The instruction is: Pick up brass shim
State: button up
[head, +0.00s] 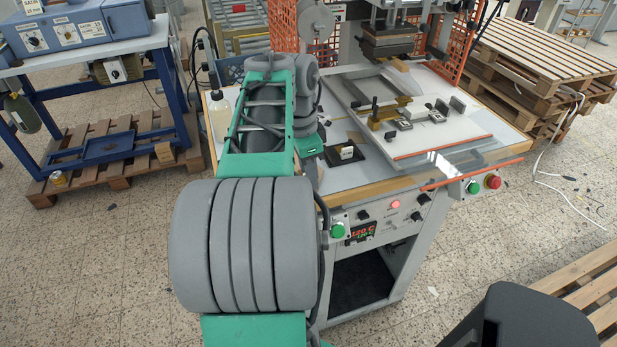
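A brass-coloured piece (390,112) lies on the white plate of the stamping press table, left of small metal clamps. It is small in the view, and I cannot tell whether it is the brass shim or part of the fixture. No other piece shows clearly as a brass shim. My green and grey arm reaches over the left side of the table. My gripper's fingers do not show; the arm's own links hide that area.
The heated press head (388,42) stands above the back of the table (325,178). Orange mesh guards (455,50) flank the press. Pallets (540,55) stand right.

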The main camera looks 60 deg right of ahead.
grip_shut()
dwell(0.6)
